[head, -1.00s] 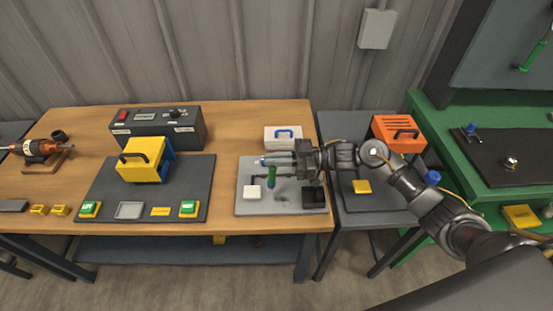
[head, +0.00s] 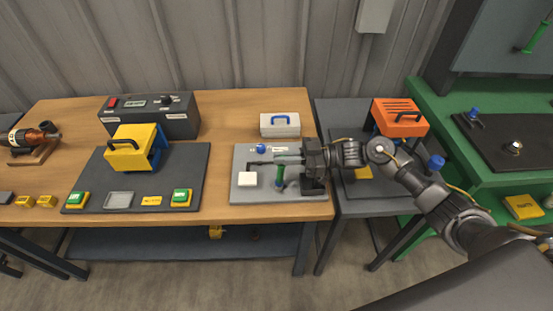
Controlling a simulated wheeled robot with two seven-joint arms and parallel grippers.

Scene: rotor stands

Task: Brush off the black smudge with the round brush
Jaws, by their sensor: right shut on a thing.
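My right gripper (head: 288,160) reaches in from the right over the grey board (head: 258,195). Its fingers are shut on the green handle (head: 280,177) of what appears to be the round brush. The handle hangs upright below the fingers, close above or on the board. The brush head is too small to make out, so I cannot tell whether it touches the board. I cannot make out the black smudge; a dark patch beside the handle may be smudge or shadow. My left gripper is not in view.
A white block (head: 247,179) is left of the handle, a black block (head: 312,186) right of it. A blue knob (head: 261,149) and a white case (head: 280,124) are behind. A dark mat (head: 100,175) with a yellow case (head: 130,148) lies left.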

